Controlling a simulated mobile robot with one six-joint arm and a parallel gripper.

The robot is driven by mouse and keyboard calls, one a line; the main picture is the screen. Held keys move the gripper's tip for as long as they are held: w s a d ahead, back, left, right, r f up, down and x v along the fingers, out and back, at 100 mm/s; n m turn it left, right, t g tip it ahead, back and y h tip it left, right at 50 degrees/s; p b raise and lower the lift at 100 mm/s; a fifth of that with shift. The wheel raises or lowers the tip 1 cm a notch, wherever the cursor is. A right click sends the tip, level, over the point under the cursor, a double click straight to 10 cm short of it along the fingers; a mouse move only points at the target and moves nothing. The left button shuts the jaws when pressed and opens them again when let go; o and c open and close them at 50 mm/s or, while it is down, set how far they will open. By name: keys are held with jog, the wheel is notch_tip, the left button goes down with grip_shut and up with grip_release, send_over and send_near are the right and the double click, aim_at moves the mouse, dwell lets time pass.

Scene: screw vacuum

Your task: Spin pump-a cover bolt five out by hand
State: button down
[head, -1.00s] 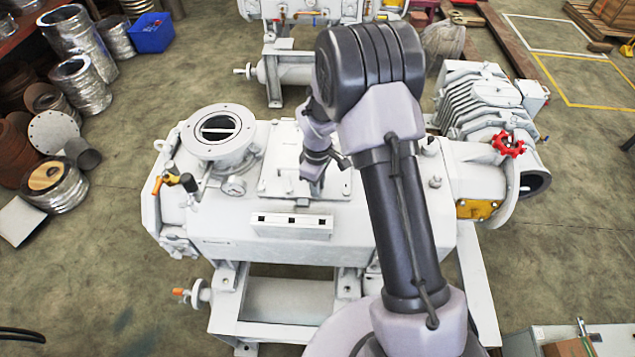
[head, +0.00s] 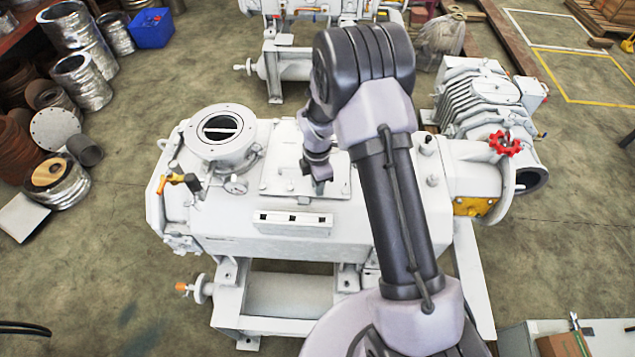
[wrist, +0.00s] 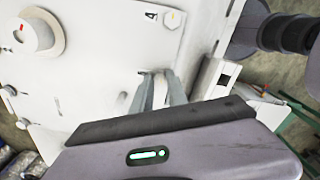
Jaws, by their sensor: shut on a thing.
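The white pump (head: 225,212) lies below my arm, with a flat cover plate (head: 283,165) on its top. My gripper (head: 321,187) points down at the right front part of this cover. In the wrist view my gripper's two fingers (wrist: 158,76) are close together near the edge of the white cover (wrist: 110,75), which bears a dark "4" mark. They are shut on cover bolt five, whose head is mostly hidden between the fingertips. I cannot tell how far the bolt stands out of its hole.
A white box with square holes (head: 292,224) stands in front of the cover. A red handwheel (head: 505,143) is at the right.

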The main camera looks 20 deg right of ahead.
jog(key=shift+s+f+n, duration=0.15)
jog(key=shift+s+n, duration=0.05)
jog(key=shift+n, duration=0.4)
jog(key=c, duration=1.3)
grip_release()
jog(key=shift+w, duration=0.1)
notch_tip(320, 180, up, 18)
jog(key=p, duration=0.3)
jog(key=shift+f+p, duration=0.25)
jog(key=shift+p, duration=0.15)
jog(key=shift+r, duration=0.1)
